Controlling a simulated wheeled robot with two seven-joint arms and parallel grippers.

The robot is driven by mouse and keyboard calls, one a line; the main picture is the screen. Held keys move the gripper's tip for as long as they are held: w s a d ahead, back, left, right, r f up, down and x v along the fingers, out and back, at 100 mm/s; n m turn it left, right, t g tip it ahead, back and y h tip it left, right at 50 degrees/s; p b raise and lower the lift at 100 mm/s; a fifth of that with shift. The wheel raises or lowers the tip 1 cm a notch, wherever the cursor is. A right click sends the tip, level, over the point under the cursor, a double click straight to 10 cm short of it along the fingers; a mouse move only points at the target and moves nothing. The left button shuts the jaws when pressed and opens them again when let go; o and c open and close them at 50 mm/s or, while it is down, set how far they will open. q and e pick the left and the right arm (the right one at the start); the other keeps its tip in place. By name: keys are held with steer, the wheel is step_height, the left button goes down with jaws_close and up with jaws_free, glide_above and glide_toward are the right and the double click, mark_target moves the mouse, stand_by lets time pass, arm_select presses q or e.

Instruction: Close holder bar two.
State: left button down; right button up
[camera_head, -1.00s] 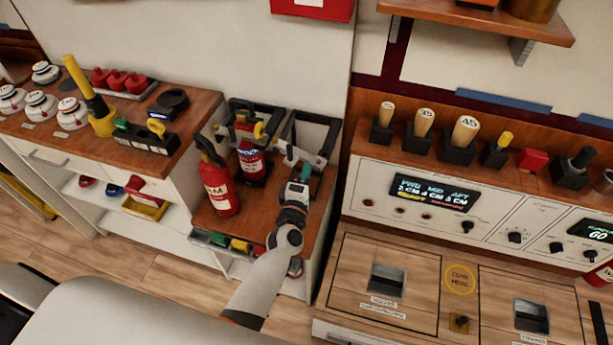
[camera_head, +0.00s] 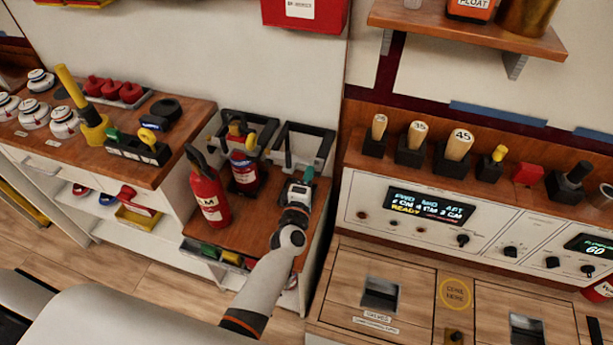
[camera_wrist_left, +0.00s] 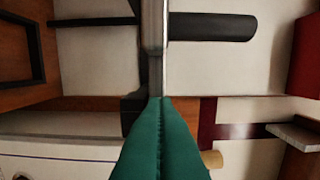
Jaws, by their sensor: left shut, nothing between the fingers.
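Two dark holder frames stand at the back of the low wooden counter. The left holder (camera_head: 228,122) has a small red extinguisher (camera_head: 244,172) with a yellow top in front of it. The right holder (camera_head: 330,142) looks empty; I take it for holder two. My left gripper (camera_head: 308,174) is in front of and below it, with teal fingers shut and empty. In the left wrist view, the green fingertips (camera_wrist_left: 161,100) point at a grey metal bar (camera_wrist_left: 152,45) with a dark cross-piece. I cannot tell whether they touch. My right gripper is not in view.
A larger red extinguisher (camera_head: 208,192) stands left of my left arm on the low counter (camera_head: 262,213). The control console (camera_head: 365,210) rises close on the right. A higher counter with a yellow-handled tool (camera_head: 72,88) is at the left.

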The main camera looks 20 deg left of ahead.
arm_select(q)
steer(key=shift+w+d+r, duration=0.25)
steer(key=shift+w+r, duration=0.1)
steer(key=shift+r, duration=0.25)
steer(key=s+f+b, duration=0.1)
steer(key=s, duration=1.1)
steer(key=shift+s+d, duration=0.25)
steer(key=shift+s, duration=0.1)
steer(key=shift+f, duration=0.1)
